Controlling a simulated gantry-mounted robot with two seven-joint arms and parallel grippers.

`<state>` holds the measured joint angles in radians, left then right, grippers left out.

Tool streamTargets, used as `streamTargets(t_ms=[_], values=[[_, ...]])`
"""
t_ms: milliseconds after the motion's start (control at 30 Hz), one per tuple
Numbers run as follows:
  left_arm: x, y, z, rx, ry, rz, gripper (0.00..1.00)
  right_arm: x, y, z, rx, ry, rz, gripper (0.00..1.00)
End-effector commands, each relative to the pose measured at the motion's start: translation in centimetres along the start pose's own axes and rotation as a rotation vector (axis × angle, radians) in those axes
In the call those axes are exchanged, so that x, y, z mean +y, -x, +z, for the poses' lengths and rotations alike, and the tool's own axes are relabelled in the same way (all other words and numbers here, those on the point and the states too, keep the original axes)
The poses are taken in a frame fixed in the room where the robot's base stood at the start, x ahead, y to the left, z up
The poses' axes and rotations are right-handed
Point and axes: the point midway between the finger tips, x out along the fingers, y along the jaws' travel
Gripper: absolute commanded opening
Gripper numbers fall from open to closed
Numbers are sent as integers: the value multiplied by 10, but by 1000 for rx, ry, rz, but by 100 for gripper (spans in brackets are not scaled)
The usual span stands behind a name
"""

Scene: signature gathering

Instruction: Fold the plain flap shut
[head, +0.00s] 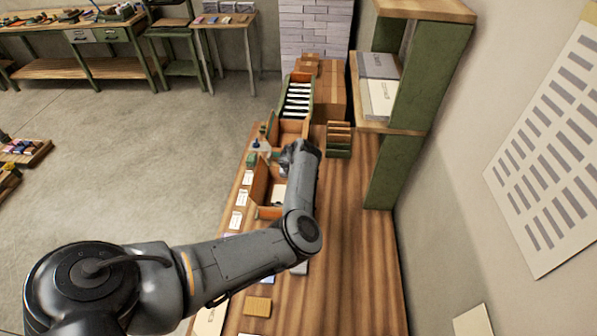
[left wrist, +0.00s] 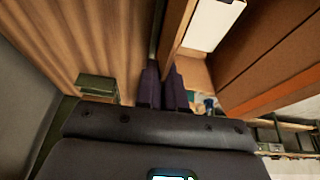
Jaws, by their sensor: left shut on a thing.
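An open brown box (head: 262,182) with upright panels stands on the workbench, with a pale sheet in it. My left gripper (head: 285,160) is at this box, its fingers mostly hidden by my own arm in the head view. In the left wrist view, the dark fingers of my left gripper (left wrist: 164,88) are close together on the edge of a thin, plain wooden panel (left wrist: 177,28). The panel appears to be the plain flap. The box interior with a white sheet (left wrist: 213,22) lies to its right. My right gripper is not in view.
A green holder with several white-edged items (head: 298,92) stands behind the box. A small slotted wooden rack (head: 339,137) and a shelf (head: 397,168) are on the right. White cards (head: 236,221) line the left bench edge. The bench front right (head: 355,270) is clear.

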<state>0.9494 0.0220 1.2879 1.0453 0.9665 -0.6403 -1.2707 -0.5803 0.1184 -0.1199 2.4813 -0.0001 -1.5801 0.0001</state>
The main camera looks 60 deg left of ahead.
Motion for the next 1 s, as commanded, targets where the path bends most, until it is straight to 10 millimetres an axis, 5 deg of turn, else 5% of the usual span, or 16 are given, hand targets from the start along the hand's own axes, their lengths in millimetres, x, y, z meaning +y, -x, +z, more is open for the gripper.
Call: streamTargets(t_ms=[833,900,1000], values=[[-9,-1,0,1,61,147,0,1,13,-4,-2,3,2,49],[-9,-2,0,1,61,147,19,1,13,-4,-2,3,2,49],[-9,-1,0,0,61,147,30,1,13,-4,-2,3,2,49]])
